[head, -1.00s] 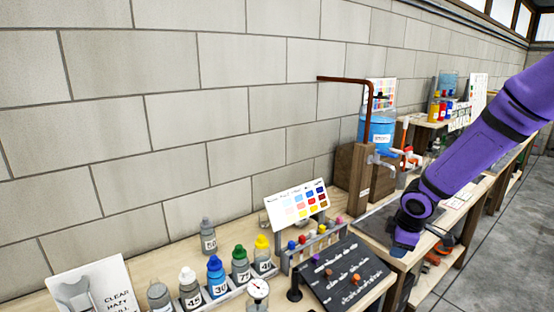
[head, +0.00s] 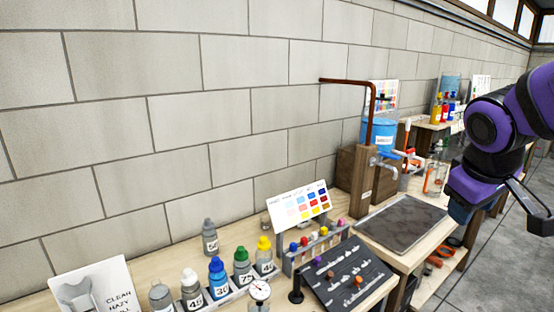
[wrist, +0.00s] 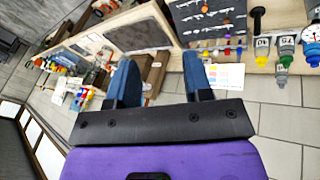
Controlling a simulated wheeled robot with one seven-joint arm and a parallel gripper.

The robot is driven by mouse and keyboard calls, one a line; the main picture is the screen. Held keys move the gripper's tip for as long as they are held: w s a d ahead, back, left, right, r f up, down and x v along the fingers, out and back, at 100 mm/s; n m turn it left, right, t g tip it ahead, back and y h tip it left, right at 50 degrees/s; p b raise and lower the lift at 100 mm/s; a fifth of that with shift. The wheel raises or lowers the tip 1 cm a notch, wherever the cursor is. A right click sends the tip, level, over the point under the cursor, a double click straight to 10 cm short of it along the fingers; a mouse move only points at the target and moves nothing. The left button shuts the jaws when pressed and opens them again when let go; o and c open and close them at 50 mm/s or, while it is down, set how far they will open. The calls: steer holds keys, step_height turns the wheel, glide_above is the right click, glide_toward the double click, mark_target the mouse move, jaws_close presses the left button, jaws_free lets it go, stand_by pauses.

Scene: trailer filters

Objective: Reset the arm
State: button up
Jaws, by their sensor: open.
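My purple arm (head: 488,128) reaches in from the right edge of the head view, bent and raised in front of the bench. My gripper (head: 500,219) hangs at its end, over the right side, apart from the bench things. In the wrist view my gripper (wrist: 160,72) shows its two blue fingers wide apart, with nothing held between them. The wrist view looks past the fingers toward the bench and the wall, which appear turned upside down.
A dark mat (head: 402,222) lies bare on the bench beside a tap and blue-topped container (head: 380,134). Several numbered bottles (head: 217,280), a colour chart (head: 302,206) and a black board (head: 350,275) stand nearer. Open grey floor (head: 497,268) lies at right.

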steer(key=s+a+r+m+y, duration=0.1)
steer(key=s+r, duration=0.1)
steer(key=s, duration=0.3)
steer(key=s+a+r+m+t+y, duration=0.1)
steer(key=s+r+m, duration=0.1)
steer(key=s, duration=0.4)
steer(key=shift+s+a+y, duration=0.2)
steer(key=shift+a+y, duration=0.15)
steer(key=shift+y, duration=0.05)
stand_by(2.0)
